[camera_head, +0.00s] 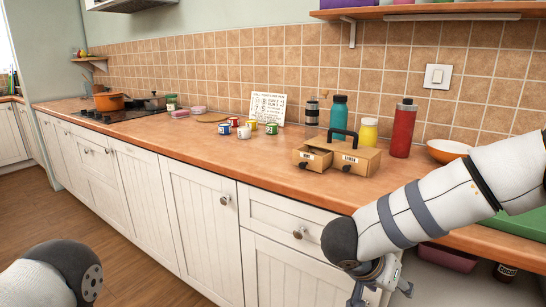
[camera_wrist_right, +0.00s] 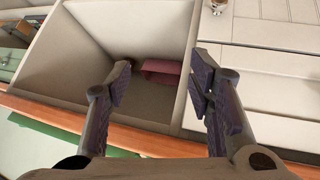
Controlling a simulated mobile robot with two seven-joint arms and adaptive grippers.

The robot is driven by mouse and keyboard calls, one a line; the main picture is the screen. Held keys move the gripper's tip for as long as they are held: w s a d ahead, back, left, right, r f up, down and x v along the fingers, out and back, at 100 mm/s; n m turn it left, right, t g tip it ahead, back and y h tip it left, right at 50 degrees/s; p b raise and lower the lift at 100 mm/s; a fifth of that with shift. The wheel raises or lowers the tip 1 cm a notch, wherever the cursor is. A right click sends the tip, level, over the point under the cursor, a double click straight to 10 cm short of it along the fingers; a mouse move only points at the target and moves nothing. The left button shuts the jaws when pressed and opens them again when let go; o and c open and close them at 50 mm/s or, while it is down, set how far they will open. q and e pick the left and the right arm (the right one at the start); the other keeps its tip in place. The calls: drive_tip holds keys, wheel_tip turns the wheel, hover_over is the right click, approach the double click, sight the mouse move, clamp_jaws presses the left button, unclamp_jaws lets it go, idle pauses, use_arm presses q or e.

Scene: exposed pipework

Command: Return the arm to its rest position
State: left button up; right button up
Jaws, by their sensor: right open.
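My right arm (camera_head: 430,207) reaches in from the right in the head view, in front of the counter's front edge. My right gripper (camera_head: 384,286) hangs at its lower end, partly cut off by the bottom of the picture. In the right wrist view the right gripper (camera_wrist_right: 160,75) has its two fingers spread wide with nothing between them. Behind the fingers are an open cabinet compartment (camera_wrist_right: 80,60) and a pink box (camera_wrist_right: 161,72) inside it. My left arm (camera_head: 60,277) shows only as a rounded joint at the bottom left; its gripper is out of view.
A green board (camera_head: 515,225) lies near the right arm. The floor (camera_head: 150,255) left of the cabinets is clear.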

drive_tip(key=s+f+n+y, duration=0.4)
drive_tip(key=s+f+n, duration=0.2)
drive_tip(key=s+f, duration=1.05)
drive_tip(key=s+f+n+g+y, duration=0.1)
drive_tip(key=s+f+g+y, duration=0.2)
drive_tip(key=s, duration=2.3)
drive_tip(key=f+g, duration=0.1)
drive_tip(key=g, duration=0.2)
drive_tip(key=shift+s+a+n+g, duration=0.2)
drive_tip(key=shift+n+g, duration=0.1)
drive_tip(key=shift+g, duration=0.1)
